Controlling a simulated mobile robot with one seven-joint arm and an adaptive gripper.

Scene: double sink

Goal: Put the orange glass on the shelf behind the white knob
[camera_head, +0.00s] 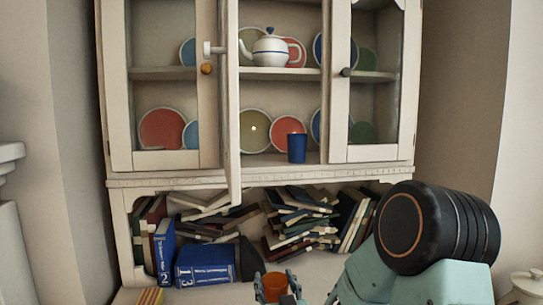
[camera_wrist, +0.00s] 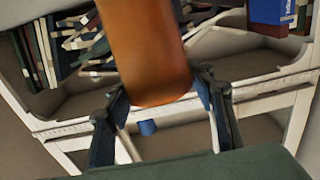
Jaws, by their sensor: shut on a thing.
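The orange glass (camera_head: 272,287) is held upright between the fingers of my gripper (camera_head: 275,278), low at the bottom of the head view, in front of the cabinet. In the wrist view the orange glass (camera_wrist: 146,50) fills the upper middle, with a finger on each side. The white knob (camera_head: 213,48) is on the middle cabinet door (camera_head: 231,110), which stands open and shows nearly edge-on. The middle compartment has an upper shelf (camera_head: 283,74) and a lower shelf (camera_head: 268,161).
A blue cup (camera_head: 297,148) stands at the right front of the lower shelf, before several plates. A teapot (camera_head: 271,48) stands on the upper shelf. The lower shelf's left front is clear. Books (camera_head: 205,264) crowd the niche below. The right door (camera_head: 339,110) appears closed.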

